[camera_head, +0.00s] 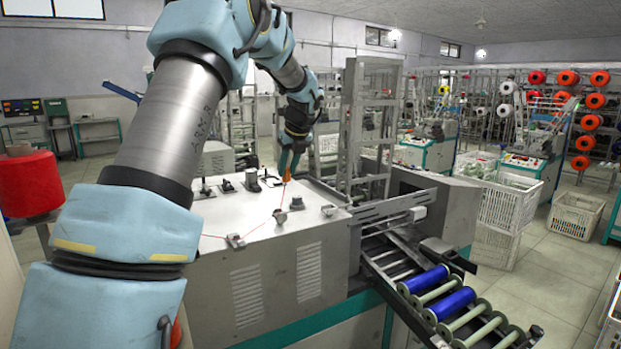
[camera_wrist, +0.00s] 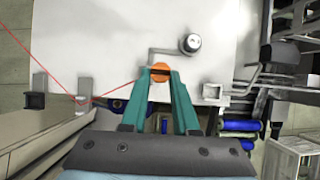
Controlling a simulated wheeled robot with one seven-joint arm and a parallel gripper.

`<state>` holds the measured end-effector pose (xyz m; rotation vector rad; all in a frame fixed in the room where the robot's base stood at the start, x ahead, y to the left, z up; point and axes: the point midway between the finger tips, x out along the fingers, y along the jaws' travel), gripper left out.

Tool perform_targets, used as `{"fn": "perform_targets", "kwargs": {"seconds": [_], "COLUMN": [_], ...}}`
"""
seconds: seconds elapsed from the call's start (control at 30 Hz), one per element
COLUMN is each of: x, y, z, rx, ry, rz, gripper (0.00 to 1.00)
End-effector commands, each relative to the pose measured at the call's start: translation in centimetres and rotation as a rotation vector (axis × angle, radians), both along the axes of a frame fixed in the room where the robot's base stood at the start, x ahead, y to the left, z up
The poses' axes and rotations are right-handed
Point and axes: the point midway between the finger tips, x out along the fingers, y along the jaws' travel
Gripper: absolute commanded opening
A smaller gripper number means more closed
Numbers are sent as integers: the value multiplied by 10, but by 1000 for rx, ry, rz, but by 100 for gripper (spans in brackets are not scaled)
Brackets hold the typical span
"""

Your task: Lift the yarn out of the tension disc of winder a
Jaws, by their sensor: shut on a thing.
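My gripper (camera_head: 288,166) is above the white top of a grey winding machine (camera_head: 262,285). Its green fingers are shut on a small orange piece (camera_wrist: 159,67), which also shows below the fingertips in the head view (camera_head: 287,175). A thin red yarn (camera_wrist: 112,90) runs from the fingertips down to a small metal guide (camera_wrist: 84,84), bends there, and goes off to the upper left. In the head view, the yarn (camera_head: 259,226) runs low across the machine top. A round metal knob (camera_wrist: 190,43) on a bent bracket stands apart from the yarn. I cannot tell which fitting is the tension disc.
A tall metal frame (camera_head: 352,125) stands just right of my gripper. A sloping rack holds blue bobbins (camera_head: 448,304) and pale green ones. Another square metal fitting (camera_wrist: 38,92) stands near the top's edge. White crates (camera_head: 508,205) are at the right.

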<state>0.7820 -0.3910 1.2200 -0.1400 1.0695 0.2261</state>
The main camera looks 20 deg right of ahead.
Motion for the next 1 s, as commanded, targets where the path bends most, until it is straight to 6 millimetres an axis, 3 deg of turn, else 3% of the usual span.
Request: {"fn": "perform_targets", "kwargs": {"seconds": [0.13, 0.37, 0.97, 1.0], "x": [-6, -8, -7, -7], "y": [19, 24, 24, 24], "z": [9, 4, -66, -61], "rx": [3, 5, 6, 5], "ry": [-2, -4, -5, -5], "rz": [-3, -6, -6, -5], "gripper": [0, 0, 0, 0]}}
